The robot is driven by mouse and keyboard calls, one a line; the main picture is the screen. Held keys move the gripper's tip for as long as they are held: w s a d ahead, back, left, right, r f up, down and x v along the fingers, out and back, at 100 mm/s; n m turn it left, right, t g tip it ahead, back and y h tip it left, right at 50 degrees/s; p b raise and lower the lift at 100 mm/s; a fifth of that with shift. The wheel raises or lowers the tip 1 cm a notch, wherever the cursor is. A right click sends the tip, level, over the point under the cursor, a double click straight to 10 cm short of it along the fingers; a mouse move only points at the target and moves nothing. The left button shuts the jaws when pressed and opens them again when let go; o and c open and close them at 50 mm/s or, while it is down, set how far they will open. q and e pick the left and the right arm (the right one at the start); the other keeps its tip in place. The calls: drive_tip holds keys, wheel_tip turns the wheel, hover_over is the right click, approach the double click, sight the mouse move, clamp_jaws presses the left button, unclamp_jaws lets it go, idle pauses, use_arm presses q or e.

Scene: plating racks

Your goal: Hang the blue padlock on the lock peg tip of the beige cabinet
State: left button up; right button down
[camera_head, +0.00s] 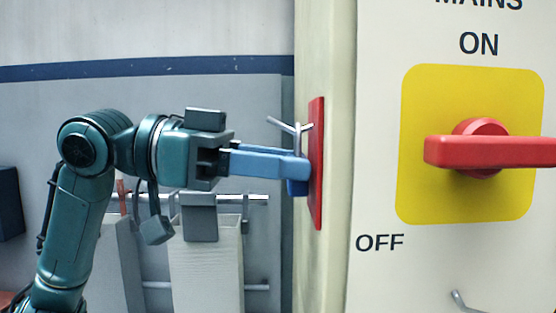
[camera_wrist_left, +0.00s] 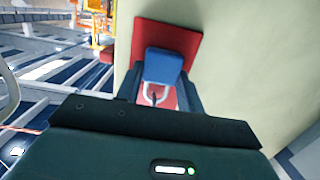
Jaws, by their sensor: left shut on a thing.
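The blue padlock (camera_head: 297,188) is held by my left gripper (camera_head: 300,166), beside the red plate (camera_head: 317,165) on the side of the beige cabinet (camera_head: 375,130). Its body shows below the blue fingers, with the grey shackle (camera_head: 298,140) above. A thin grey lock peg (camera_head: 281,124) slants up and outward from the plate at shackle height. Shackle and peg overlap in the picture; I cannot tell whether the shackle is around the peg. In the left wrist view the padlock body (camera_wrist_left: 164,66) lies before the red plate (camera_wrist_left: 185,38), its shackle (camera_wrist_left: 154,95) between the fingers.
The cabinet front carries a red switch handle (camera_head: 490,150) on a yellow plate (camera_head: 425,195) and a grey hook (camera_head: 460,300). Behind my arm, a metal rail (camera_head: 255,199) and pale panels (camera_head: 207,265) stand against the grey wall.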

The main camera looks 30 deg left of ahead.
use_arm(q)
drive_tip(key=o, duration=1.1)
drive_tip(key=shift+a, duration=0.1)
drive_tip(key=b+v, duration=0.4)
drive_tip(key=v, duration=0.9)
use_arm(e)
wheel_tip(320, 180, down, 2)
drive_tip(key=shift+w+a+f+m, duration=0.1)
drive_tip(key=shift+w+a+m, duration=0.05)
drive_tip(key=shift+m, duration=0.25)
use_arm(q)
drive_tip(key=shift+f, duration=0.1)
use_arm(e)
drive_tip(key=shift+f, duration=0.1)
